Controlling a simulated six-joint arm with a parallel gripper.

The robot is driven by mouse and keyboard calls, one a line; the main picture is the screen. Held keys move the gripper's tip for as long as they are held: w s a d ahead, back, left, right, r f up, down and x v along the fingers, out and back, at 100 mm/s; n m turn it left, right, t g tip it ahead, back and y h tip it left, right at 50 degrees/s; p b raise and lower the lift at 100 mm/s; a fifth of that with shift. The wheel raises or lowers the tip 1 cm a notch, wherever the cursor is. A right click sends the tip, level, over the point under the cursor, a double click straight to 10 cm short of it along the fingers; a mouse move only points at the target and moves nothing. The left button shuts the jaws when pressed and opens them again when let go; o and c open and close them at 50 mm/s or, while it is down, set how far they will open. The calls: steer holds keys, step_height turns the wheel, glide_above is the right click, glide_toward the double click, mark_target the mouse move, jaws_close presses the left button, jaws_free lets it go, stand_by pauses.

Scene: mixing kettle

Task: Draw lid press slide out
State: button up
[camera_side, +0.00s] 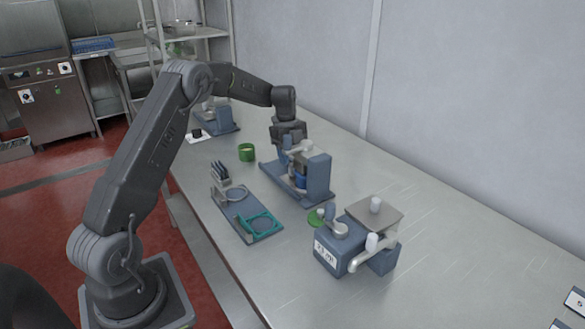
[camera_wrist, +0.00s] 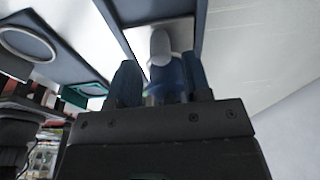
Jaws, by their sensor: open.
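The lid press (camera_side: 318,177) is a blue-grey station with an upright block and a flat base, standing mid-table in the side view. A pale handle and a blue cylinder show at its front, partly hidden by my gripper. My gripper (camera_side: 288,150) is over this station, pointing down. In the wrist view, my gripper (camera_wrist: 162,88) has its two fingers apart, on either side of a blue part with a pale rounded knob (camera_wrist: 160,45). I cannot tell whether the fingers touch it. Which part is the slide is not clear.
A rack base with a teal frame (camera_side: 262,224) lies to the front left. A green ring (camera_side: 247,152) and a green disc (camera_side: 316,218) lie on the table (camera_side: 450,250). A blue box station (camera_side: 340,248) with white knobs stands at the front right.

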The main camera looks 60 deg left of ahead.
mark_target(293, 175)
steer(key=shift+d+f, duration=0.2)
steer(key=shift+f, duration=0.8)
steer(key=shift+d+f, duration=0.2)
steer(key=shift+f, duration=0.75)
steer(key=shift+f, duration=0.1)
steer(key=shift+c, duration=0.4)
steer(key=c, duration=0.6)
steer(key=shift+o, duration=0.2)
steer(key=a, duration=1)
steer(key=o, duration=0.7)
step_height(293, 175, up, 14)
